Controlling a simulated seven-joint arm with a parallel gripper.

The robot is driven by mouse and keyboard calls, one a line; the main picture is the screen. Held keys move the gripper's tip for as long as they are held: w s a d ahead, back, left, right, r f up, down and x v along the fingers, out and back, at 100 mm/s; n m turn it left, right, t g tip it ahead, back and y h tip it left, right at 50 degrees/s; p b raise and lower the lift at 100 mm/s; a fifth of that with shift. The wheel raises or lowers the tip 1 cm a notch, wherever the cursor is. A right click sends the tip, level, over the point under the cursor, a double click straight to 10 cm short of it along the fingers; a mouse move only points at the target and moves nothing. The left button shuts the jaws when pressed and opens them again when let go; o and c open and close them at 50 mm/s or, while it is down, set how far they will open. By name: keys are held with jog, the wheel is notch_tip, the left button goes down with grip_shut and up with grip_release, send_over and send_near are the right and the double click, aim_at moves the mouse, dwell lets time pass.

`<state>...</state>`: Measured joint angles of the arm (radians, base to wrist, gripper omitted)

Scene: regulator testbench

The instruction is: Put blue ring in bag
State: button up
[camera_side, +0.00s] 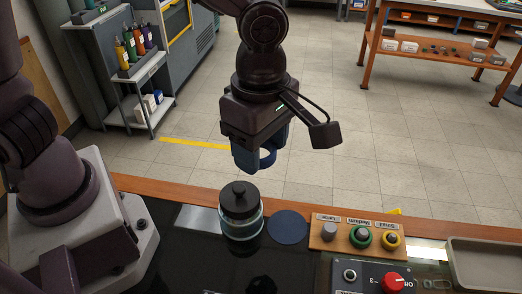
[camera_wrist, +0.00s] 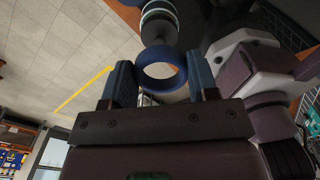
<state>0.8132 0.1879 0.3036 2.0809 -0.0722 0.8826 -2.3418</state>
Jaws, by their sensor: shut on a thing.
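The blue ring (camera_side: 270,158) is between the blue fingers of my gripper (camera_side: 252,160), which is shut on it. In the side view it is held in the air above the bench's back edge, above and slightly right of the jar. In the wrist view the ring (camera_wrist: 158,53) sits between the two fingertips (camera_wrist: 161,80), its hole visible, tilted to the camera. I cannot make out a bag in either view.
A clear jar with a black lid (camera_side: 240,200) stands on the dark bench, beside a flat dark blue disc (camera_side: 287,228). A wooden board (camera_side: 350,250) with pegs labelled by size, a control box with a red knob (camera_side: 393,282) and a grey tray (camera_side: 490,250) lie right.

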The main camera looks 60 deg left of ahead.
dwell(0.5)
jog(key=s+d+f+m, duration=0.5)
jog(key=d+m, duration=0.2)
jog(key=d, duration=0.1)
jog(key=s+d+f+m, duration=0.5)
jog(key=s+d+m, duration=0.1)
jog(key=d+m, duration=0.15)
jog(key=shift+m, duration=0.45)
jog(key=w+d+f, duration=0.2)
jog(key=d+f, duration=0.1)
jog(key=d, duration=0.1)
jog(key=w+d+f, duration=0.3)
jog(key=d, duration=0.1)
jog(key=w+d+f, duration=0.2)
jog(key=d+f, duration=0.1)
jog(key=d, duration=0.2)
jog(key=shift+w+d+f, duration=0.1)
jog(key=shift+w, duration=0.05)
jog(key=shift+w+d+f, duration=0.1)
jog(key=shift+f, duration=1.6)
